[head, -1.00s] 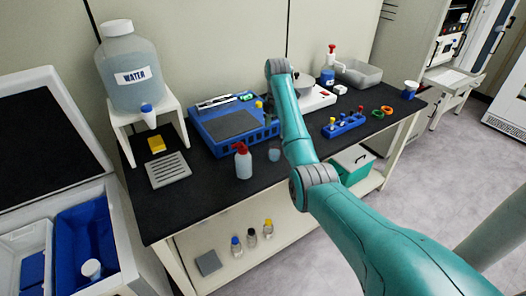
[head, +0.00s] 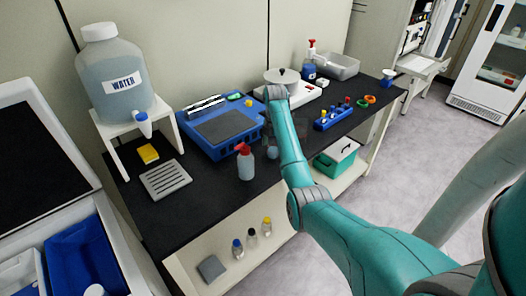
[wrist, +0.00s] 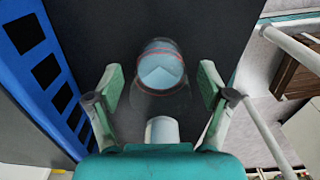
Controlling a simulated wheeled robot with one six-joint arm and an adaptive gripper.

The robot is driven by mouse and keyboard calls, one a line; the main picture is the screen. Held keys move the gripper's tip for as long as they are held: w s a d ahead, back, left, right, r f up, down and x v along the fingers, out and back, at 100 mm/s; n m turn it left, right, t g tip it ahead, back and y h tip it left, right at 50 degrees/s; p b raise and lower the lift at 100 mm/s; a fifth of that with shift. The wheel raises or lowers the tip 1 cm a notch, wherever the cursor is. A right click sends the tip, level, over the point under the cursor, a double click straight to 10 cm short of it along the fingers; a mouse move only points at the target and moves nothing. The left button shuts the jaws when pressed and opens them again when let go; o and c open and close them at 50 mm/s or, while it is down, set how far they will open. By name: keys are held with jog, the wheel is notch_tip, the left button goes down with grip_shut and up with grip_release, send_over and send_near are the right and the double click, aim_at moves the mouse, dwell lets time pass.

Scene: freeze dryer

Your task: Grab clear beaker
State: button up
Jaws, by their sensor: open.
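The clear beaker (wrist: 161,70) shows in the wrist view with a pale blue, red-lined round face, between and a little beyond the fingertips. In the head view a small clear vessel (head: 272,153) stands on the black bench beside the red-capped wash bottle (head: 246,163); my arm partly covers that area. My gripper (wrist: 161,88) is open, with one green finger on each side of the beaker and visible gaps to both. Its fingers are hidden behind my arm in the head view. A pale rounded shape near the gripper's palm is unclear.
The blue device (head: 222,128) stands left of the beaker, its slotted side close to my left finger in the wrist view. A blue tube rack (head: 333,118) stands to the right. The water jug (head: 115,85) on its white stand is at the left.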

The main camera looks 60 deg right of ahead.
jog(key=shift+f, duration=0.3)
jog(key=c, duration=1.3)
jog(key=shift+r, duration=0.2)
